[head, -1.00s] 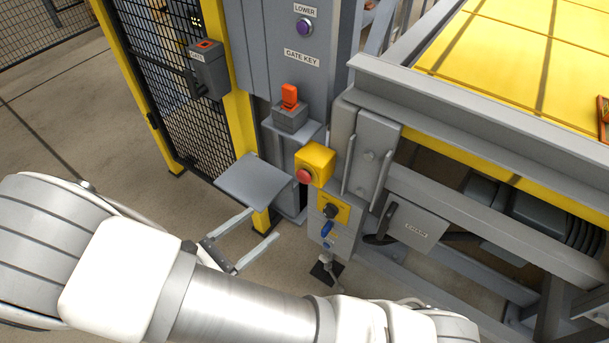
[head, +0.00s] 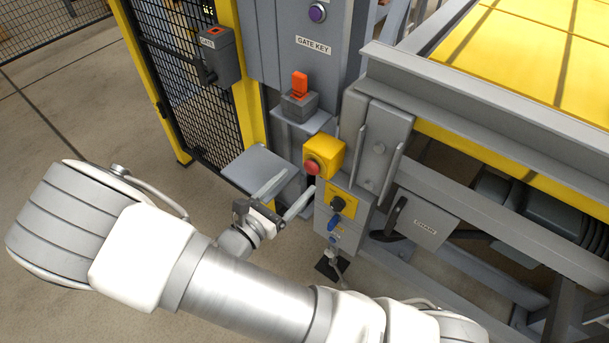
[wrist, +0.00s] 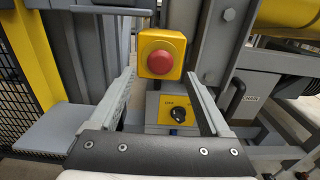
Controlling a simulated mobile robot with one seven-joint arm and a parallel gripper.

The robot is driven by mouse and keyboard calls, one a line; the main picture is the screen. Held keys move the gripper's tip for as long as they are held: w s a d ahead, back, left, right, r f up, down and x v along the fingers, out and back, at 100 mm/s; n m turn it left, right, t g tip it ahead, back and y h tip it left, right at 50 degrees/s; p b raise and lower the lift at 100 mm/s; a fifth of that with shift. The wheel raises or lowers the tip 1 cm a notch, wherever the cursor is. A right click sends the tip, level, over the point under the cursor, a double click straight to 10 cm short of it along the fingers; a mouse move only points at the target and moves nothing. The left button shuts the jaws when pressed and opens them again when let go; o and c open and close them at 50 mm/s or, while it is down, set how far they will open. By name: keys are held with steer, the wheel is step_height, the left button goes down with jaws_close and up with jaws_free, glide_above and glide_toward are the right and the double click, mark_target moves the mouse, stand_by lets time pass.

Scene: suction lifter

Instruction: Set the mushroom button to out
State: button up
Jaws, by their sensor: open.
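The mushroom button (head: 313,167) is a red round cap on the front of a yellow box (head: 330,152). In the wrist view the red cap (wrist: 160,64) faces me, in the upper middle, beyond my fingertips. My gripper (head: 287,195) is open and empty, left of and a little below the yellow box in the head view. In the wrist view its two fingers (wrist: 160,80) stand either side of the view's middle, with the button seen between and beyond them. I cannot tell from these views whether the button is in or out.
Below the button is a yellow plate with a black OFF selector (head: 338,204), and a blue knob (head: 334,222) under it. A grey shelf (head: 250,165) lies left. A gate key (head: 299,85) sits above.

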mark_target(309, 170)
steer(key=shift+x, duration=2.15)
steer(key=shift+c, duration=0.3)
jaws_close()
